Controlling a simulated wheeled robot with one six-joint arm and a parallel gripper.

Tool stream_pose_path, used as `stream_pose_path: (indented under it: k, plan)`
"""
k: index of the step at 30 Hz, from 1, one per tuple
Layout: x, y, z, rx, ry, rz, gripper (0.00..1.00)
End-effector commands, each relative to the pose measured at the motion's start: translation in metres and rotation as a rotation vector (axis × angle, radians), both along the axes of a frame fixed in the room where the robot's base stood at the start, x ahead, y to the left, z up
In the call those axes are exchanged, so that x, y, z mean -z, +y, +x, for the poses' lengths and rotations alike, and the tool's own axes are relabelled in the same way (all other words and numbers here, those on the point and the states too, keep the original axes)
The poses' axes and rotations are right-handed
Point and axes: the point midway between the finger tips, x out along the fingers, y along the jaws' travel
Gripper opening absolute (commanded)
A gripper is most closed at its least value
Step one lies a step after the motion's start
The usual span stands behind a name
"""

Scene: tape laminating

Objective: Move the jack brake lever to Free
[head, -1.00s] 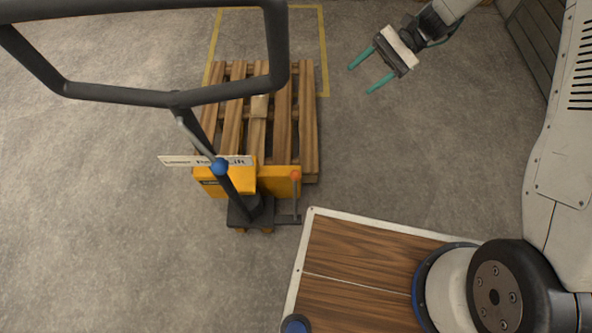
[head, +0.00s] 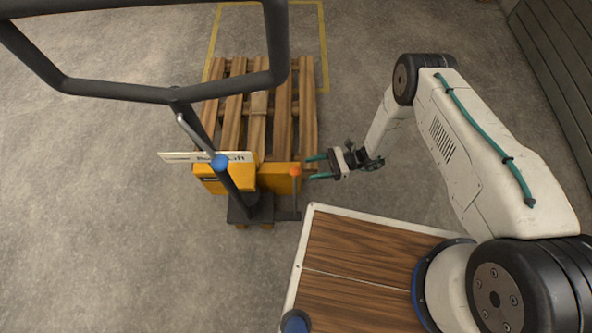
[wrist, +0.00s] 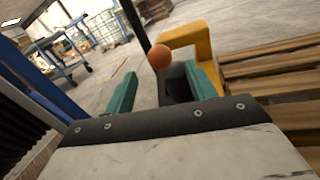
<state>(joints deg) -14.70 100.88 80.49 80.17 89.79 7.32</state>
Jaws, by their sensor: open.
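The pallet jack's yellow body (head: 278,178) stands in front of a wooden pallet. The brake lever with an orange ball knob (head: 295,172) rises upright at the jack's right side. In the wrist view the orange knob (wrist: 159,57) shows ahead, between the two finger directions. My gripper (head: 317,167) is open, its two teal fingers pointing left toward the knob, just to its right. In the wrist view my gripper (wrist: 163,90) has nothing between its fingers. I cannot read any Free marking. A second lever with a blue knob (head: 220,162) is on the handle column.
The jack's dark handle loop (head: 150,97) spans the upper left. The wooden pallet (head: 284,110) lies behind the jack, near my gripper. My wood-topped base is at the lower right. Grey floor is clear to the left and right of the pallet.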

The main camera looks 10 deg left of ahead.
Motion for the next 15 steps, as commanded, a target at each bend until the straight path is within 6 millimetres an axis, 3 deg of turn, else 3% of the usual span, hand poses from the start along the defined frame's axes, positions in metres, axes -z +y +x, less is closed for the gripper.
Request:
stream_pose_path:
  k: [9,15]
  plan:
    - [-0.001,0.045,-0.022,-0.006,-0.002,0.001,0.56]
    - [-0.001,0.063,-0.029,-0.003,-0.002,0.0,0.56]
